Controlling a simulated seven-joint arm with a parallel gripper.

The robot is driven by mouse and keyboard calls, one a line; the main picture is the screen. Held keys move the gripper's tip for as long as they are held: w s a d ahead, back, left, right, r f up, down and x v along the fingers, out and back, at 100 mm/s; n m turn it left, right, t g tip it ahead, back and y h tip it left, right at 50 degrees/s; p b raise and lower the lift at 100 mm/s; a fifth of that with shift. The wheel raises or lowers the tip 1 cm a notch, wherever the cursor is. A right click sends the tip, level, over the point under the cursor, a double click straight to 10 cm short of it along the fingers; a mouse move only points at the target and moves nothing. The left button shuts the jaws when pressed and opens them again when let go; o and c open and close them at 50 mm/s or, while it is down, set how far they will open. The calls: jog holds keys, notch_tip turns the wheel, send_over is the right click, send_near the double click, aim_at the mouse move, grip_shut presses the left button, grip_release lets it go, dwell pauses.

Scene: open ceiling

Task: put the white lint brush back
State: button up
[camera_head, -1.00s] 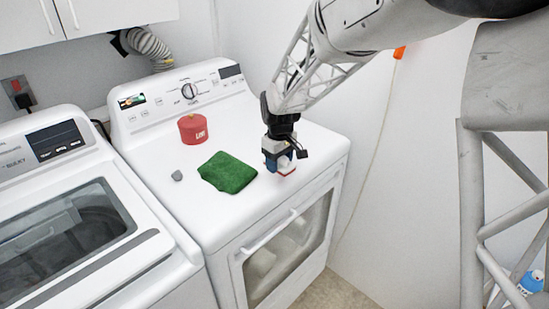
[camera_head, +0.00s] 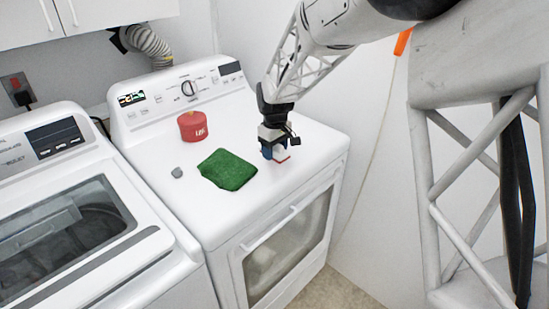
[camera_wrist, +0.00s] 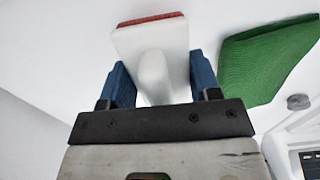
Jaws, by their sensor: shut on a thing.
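The white lint brush (camera_wrist: 152,42) shows large in the wrist view, with a red strip along its far edge and its handle between the two blue fingers. My gripper (camera_head: 273,150) is shut on that handle. In the head view, the brush (camera_head: 281,155) is mostly hidden by the gripper; a bit of white and red shows below the fingers. It is over the right part of the white dryer's top (camera_head: 207,219). I cannot tell whether the brush touches that top.
A green cloth (camera_head: 227,170) lies left of my gripper, also in the wrist view (camera_wrist: 265,58). A red lidded container (camera_head: 193,127) stands behind it, and a small grey object (camera_head: 177,172) lies to its left. A washer (camera_head: 75,220) stands left. The wall is close on the right.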

aim_at(274, 164)
jog(key=shift+w+f, duration=0.2)
jog(key=shift+f, duration=1.6)
jog(key=shift+f, duration=0.15)
jog(key=o, duration=1)
jog(key=shift+o, duration=0.2)
notch_tip(274, 164, up, 12)
jog(key=shift+r, duration=0.15)
